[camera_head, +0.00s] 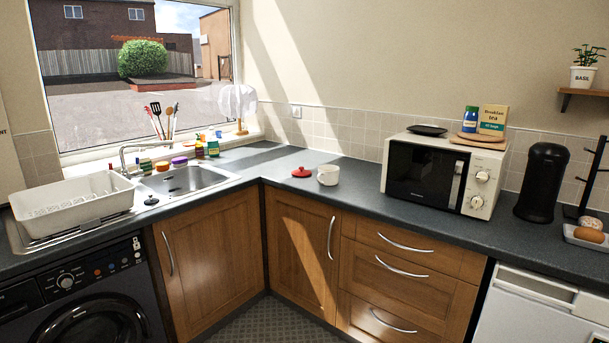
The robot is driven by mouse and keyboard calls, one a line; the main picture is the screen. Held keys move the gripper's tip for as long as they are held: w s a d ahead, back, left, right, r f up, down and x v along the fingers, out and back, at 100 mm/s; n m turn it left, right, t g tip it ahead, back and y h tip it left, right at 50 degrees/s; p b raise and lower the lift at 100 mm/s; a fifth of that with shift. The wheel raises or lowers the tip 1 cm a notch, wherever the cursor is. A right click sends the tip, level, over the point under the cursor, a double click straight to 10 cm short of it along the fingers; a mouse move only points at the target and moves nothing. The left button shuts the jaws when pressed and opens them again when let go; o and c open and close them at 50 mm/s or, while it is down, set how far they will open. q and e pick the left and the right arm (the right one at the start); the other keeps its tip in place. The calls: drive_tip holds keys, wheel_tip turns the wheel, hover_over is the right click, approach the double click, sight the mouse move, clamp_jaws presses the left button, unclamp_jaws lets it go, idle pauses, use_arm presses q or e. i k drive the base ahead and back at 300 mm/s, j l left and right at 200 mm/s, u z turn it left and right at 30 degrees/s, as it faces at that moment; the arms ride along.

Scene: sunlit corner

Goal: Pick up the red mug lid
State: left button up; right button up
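The red mug lid (302,172) is a small round red disc with a raised knob. It lies on the dark countertop (268,166) near the inner corner of the worktop. A white mug (328,175) stands just to its right, close beside it. Nothing covers the lid. Neither of my grippers shows in the head view.
A sink (190,180) and a white dish rack (75,203) are on the left. A microwave (440,175) stands to the right of the mug, with a black canister (541,182) beyond it. The counter in front of the lid is clear.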

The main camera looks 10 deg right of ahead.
sight(299, 173)
drive_tip(key=i+l+u, duration=0.15)
drive_tip(key=i, duration=0.35)
drive_tip(key=i+l+u, duration=0.15)
drive_tip(key=i, duration=0.35)
drive_tip(key=i+l+u, duration=0.15)
drive_tip(key=i+l, duration=0.25)
drive_tip(key=i+l+u, duration=0.1)
drive_tip(key=i+l, duration=0.25)
drive_tip(key=i, duration=0.25)
